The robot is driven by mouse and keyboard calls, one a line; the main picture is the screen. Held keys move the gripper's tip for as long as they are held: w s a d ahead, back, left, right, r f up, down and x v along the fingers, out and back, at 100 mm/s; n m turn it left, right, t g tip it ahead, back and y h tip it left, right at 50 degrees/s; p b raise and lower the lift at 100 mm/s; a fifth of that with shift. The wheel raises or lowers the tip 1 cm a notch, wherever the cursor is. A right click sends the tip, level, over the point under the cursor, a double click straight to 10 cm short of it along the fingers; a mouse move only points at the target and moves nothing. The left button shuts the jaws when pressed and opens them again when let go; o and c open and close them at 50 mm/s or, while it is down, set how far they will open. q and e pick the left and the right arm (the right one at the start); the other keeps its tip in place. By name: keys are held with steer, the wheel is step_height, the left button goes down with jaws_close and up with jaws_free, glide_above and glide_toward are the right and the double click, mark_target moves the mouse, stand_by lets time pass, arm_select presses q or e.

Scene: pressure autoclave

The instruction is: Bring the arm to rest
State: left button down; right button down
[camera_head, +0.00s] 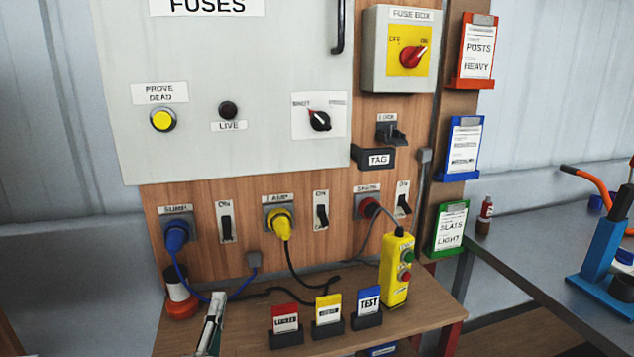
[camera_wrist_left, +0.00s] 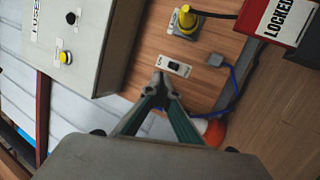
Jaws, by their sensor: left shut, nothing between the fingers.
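My left gripper (camera_head: 217,303) shows at the lower left of the head view, at the left end of the wooden shelf and in front of the board. Its fingers are together and hold nothing. In the left wrist view the fingertips (camera_wrist_left: 161,82) meet at the middle, with the wooden board (camera_wrist_left: 150,40) and a switch (camera_wrist_left: 174,68) beyond them. The fingertips look apart from the switch. My right gripper is in neither view.
A shelf (camera_head: 430,290) carries red (camera_head: 286,318), yellow (camera_head: 328,308) and blue (camera_head: 368,300) tag cards, plus a yellow button pendant (camera_head: 397,268). A blue plug (camera_head: 177,234) and its cable hang near my left gripper. A grey table (camera_head: 540,250) stands at right.

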arm_select(q)
steer(key=s+d+f+m+g+h+p, duration=0.1)
steer(key=s+d+f+m+g+h, duration=0.15)
steer(key=s+f+m, duration=0.5)
steer(key=s+d+f+m+g+h, duration=0.25)
steer(key=s+f+m+g, duration=0.2)
steer(key=f+m, duration=0.6)
steer(key=s+a+f+m+g+y, duration=0.1)
steer(key=s+a+f+m+g, duration=0.1)
steer(key=s+f, duration=0.5)
steer(key=s+a+f+m+g+y+p, duration=0.1)
steer(key=s+a+f+m+g, duration=0.2)
steer(key=s+f, duration=0.3)
steer(key=shift+s+f, duration=0.4)
steer(key=shift+f, duration=0.4)
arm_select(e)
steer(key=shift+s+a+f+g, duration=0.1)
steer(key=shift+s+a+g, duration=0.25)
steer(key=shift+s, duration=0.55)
arm_select(q)
steer(key=shift+a, duration=0.1)
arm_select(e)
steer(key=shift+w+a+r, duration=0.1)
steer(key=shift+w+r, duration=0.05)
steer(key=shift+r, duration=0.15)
arm_select(q)
steer(key=c, duration=2.8)
jaws_free()
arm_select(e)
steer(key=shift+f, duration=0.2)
